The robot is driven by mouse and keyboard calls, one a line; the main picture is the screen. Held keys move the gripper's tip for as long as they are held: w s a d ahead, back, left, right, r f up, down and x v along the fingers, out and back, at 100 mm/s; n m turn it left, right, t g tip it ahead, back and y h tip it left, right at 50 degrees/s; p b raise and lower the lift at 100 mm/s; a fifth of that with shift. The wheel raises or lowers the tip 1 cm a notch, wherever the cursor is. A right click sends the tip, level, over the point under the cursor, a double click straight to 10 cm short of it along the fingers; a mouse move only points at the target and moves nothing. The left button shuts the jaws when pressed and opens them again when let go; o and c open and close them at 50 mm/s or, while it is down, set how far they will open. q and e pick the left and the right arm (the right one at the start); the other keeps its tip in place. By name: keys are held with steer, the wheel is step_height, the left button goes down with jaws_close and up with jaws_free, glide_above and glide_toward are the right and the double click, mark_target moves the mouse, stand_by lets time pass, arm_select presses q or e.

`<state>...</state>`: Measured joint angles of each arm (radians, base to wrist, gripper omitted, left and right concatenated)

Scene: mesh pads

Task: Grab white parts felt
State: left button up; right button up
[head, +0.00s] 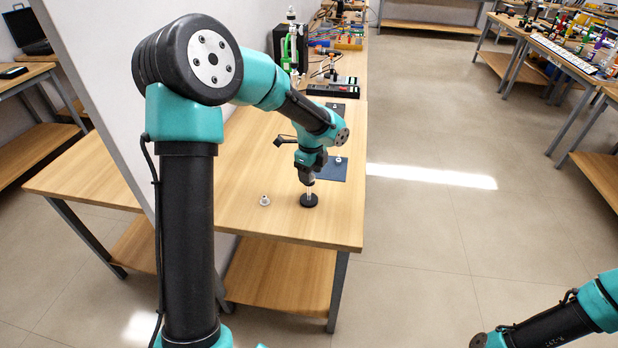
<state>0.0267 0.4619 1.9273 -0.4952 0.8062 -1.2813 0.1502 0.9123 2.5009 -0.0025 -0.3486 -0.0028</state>
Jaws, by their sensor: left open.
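A small white part (264,200) stands on the wooden table, left of my left gripper. Another small white part (338,160) sits on a dark blue felt pad (330,173), to the right of the gripper. My left gripper (308,184) points down above a black round base (309,201) with a short pale stem. I see nothing held in it, and it is open. The fingertips are small, and I cannot tell whether they touch the stem. My arm partly hides the felt. My right gripper is out of view; only part of that arm shows at the lower right.
The wooden table (285,222) has bare room at its front. A second dark pad (335,107) lies farther back, near a black box (333,90) and a green item (289,47). A white partition (100,70) stands at the left. Open floor lies to the right.

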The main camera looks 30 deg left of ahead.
arm_select(q)
steer(key=c, duration=0.8)
steer(key=shift+r, duration=0.1)
steer(key=shift+r, duration=1.3)
steer(key=s+d, duration=0.2)
steer(key=s, duration=0.2)
steer(key=s+d+r, duration=0.1)
steer(key=s+d, duration=0.2)
steer(key=s, duration=0.2)
steer(key=s+d+r, duration=0.1)
steer(key=s+d, duration=0.2)
steer(key=s, duration=0.1)
steer(key=shift+s+d+r, duration=0.1)
steer(key=shift+s+d, duration=0.05)
steer(key=shift+s, duration=0.25)
